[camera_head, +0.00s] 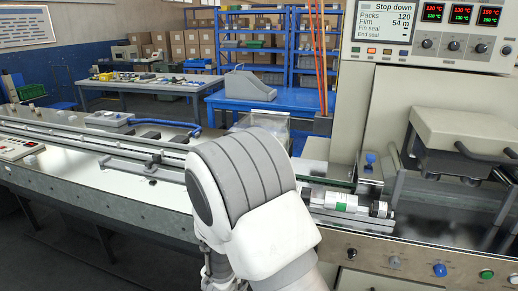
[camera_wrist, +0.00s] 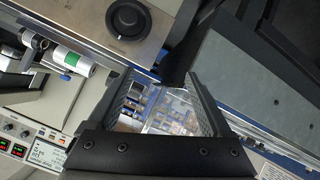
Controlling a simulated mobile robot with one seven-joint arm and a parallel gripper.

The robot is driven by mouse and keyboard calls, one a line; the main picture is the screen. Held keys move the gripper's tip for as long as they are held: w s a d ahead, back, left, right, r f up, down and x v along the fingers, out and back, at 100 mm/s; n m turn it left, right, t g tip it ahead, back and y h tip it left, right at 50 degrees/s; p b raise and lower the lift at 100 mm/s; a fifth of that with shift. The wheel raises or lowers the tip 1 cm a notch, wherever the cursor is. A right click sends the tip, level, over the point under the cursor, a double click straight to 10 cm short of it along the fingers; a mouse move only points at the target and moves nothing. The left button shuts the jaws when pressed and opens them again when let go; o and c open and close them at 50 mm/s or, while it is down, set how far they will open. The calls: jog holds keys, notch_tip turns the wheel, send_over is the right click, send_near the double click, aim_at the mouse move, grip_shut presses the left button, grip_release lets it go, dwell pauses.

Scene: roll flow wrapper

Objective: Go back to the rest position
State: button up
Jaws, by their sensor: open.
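My gripper (camera_wrist: 158,84) is open in the wrist view, its two dark fingers spread apart. Nothing is held between them; the clear-walled part of the machine and blurred shapes show beyond the gap. In the head view my white and grey arm fills the middle, in front of the flow wrapper's bed (camera_head: 110,185). My fingertips cannot be made out there.
A white roll with a green label (camera_head: 340,201) lies on the machine right of my arm; it also shows in the wrist view (camera_wrist: 70,58). The control panel (camera_head: 435,35) reads "Stop down". Sealing housing (camera_head: 465,135) stands at right. Blue tables (camera_head: 265,97) and shelves are behind.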

jog(key=s+r+g+y+p, duration=0.1)
jog(key=s+r+y+p, duration=0.2)
jog(key=r, duration=0.9)
jog(key=s+r+g+y+p, duration=0.15)
jog(key=r+y, duration=0.25)
jog(key=r, duration=0.7)
jog(key=s+d+r+g+h+p, duration=0.1)
jog(key=s+d+r, duration=0.3)
jog(key=s+d, duration=0.3)
jog(key=s+d+r+g+h+p, duration=0.1)
jog(key=s+d+r, duration=0.4)
jog(key=s, duration=0.9)
jog(key=shift+s+d+r+m+p, duration=0.15)
jog(key=shift+s+d+m+p, duration=0.35)
jog(key=shift+d, duration=0.75)
